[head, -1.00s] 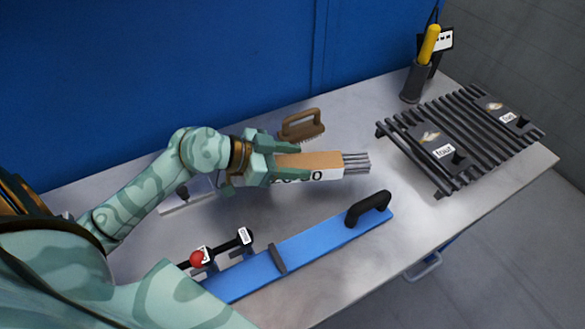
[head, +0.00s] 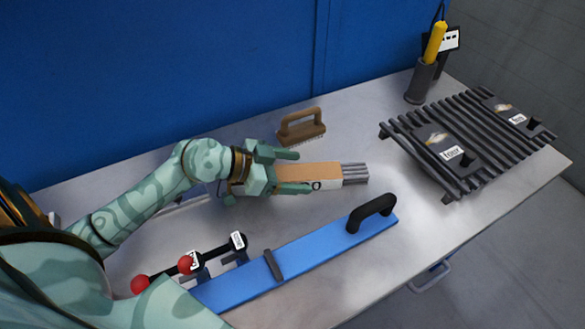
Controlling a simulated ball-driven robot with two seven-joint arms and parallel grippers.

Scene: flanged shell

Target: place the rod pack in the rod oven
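The rod pack (head: 308,173) is a tan and white carton with grey rods sticking out of its right end. My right gripper is out of view.
A wooden-handled brush (head: 301,128) stands behind the pack. A black slatted rack (head: 470,135) with labelled blocks is at the right. A dark holder (head: 420,82) with a yellow-handled tool stands at the back. Red-knobbed levers (head: 187,264) are at the front left.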

